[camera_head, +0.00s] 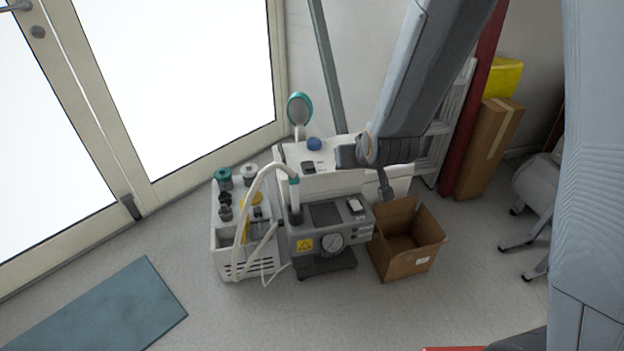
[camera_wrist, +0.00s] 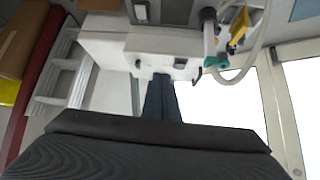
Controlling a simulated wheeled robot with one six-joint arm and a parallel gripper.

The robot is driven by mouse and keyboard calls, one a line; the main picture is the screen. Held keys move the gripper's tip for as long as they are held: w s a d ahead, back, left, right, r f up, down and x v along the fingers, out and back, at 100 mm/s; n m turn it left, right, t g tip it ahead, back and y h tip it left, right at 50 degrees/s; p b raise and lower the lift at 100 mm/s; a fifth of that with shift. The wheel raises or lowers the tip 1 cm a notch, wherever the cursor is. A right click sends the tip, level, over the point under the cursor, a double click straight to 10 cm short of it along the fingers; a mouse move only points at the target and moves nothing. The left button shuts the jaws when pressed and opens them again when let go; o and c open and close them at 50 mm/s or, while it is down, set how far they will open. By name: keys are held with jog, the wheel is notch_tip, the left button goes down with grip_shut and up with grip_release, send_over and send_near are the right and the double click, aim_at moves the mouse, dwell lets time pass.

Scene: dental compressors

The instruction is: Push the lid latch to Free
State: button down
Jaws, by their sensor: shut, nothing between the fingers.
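A white box-shaped unit (camera_head: 345,182) stands behind a grey compressor (camera_head: 330,235) in the head view. A small dark fitting (camera_head: 308,167) sits on its top left; I cannot tell whether it is the lid latch or how it is set. In the wrist view the white unit (camera_wrist: 112,46) fills the upper middle, with a small dark fitting (camera_wrist: 180,63) just ahead of my fingers. My gripper (camera_head: 386,192) hangs at the right end of the white unit, above the carton. In the wrist view my gripper (camera_wrist: 161,78) is shut and empty, pointing at the unit's edge. Contact cannot be made out.
An open cardboard box (camera_head: 405,245) stands right of the compressor. A white caddy with bottles and hoses (camera_head: 243,240) stands at left. A red post (camera_head: 473,95), a tall carton (camera_head: 488,145) and a white shelf rack (camera_head: 447,125) stand at right. The front floor is largely clear.

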jog(key=w+a+f+n+t+y+b, duration=0.1)
jog(key=w+a+f+t+y+b, duration=0.1)
jog(key=w+a+f+t+b, duration=0.2)
jog(key=w+a+f+b, duration=0.2)
jog(key=w+a, duration=0.2)
jog(key=shift+a+f+t+b, duration=0.2)
jog(key=shift+f+t+b, duration=0.1)
jog(key=shift+w, duration=0.15)
jog(key=b, duration=0.2)
send_over(308, 165)
jog(key=s+d, duration=0.1)
jog(key=s, duration=0.2)
jog(key=f, duration=0.3)
jog(key=shift+s+d+f, duration=0.2)
jog(key=shift+f, duration=0.2)
notch_tip(308, 165, down, 2)
jog(key=shift+f, duration=0.15)
jog(key=shift+s+f+b, duration=0.2)
jog(key=shift+f+b, duration=0.15)
jog(key=shift+f, duration=0.4)
